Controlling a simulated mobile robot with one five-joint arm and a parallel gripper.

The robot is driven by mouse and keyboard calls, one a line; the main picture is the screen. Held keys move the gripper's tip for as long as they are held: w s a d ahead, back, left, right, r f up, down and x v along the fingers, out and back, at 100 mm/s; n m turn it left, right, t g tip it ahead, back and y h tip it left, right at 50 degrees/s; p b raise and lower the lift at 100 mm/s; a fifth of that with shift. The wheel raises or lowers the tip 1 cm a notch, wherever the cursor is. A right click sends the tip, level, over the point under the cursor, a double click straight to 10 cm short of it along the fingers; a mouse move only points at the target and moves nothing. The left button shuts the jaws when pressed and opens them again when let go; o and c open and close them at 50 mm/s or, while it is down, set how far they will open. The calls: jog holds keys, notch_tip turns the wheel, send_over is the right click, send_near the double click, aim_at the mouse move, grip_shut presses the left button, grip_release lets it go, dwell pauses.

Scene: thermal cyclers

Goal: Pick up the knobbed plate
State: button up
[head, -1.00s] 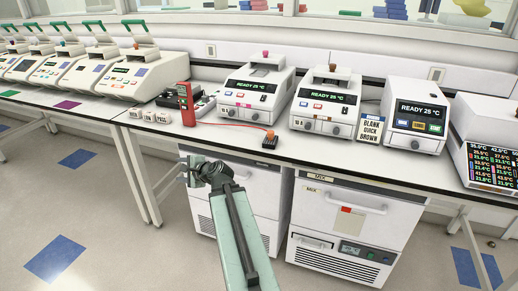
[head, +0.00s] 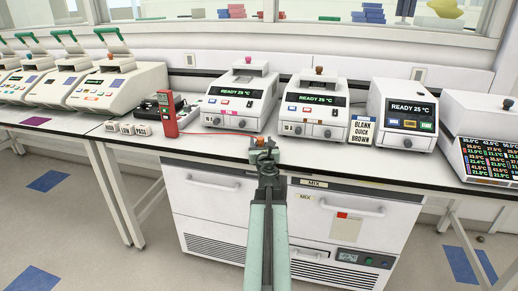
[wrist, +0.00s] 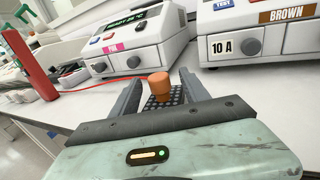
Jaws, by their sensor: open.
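The knobbed plate is a small dark, dotted plate (wrist: 177,97) with an orange-brown knob (wrist: 160,85) standing up from it. It lies on the white bench near the front edge. In the head view the knob (head: 259,141) shows just beyond my gripper (head: 263,150), which hides most of the plate. In the wrist view my gripper (wrist: 160,88) is open, with one finger to the left and one to the right of the plate and knob. I cannot tell whether the fingers touch the plate. Nothing is held.
A thin red cable runs from the plate area to an upright red device (head: 168,115) at the left. Thermal cyclers (head: 238,98) (head: 313,105) stand behind. A "BLANK QUICK BROWN" sign (head: 361,132) stands at the right. The bench's front edge and white cabinets (head: 220,205) are below.

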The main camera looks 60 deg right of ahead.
jog(key=x, duration=0.5)
jog(key=shift+f, duration=0.15)
jog(key=shift+a, duration=0.15)
jog(key=shift+c, duration=0.3)
grip_shut()
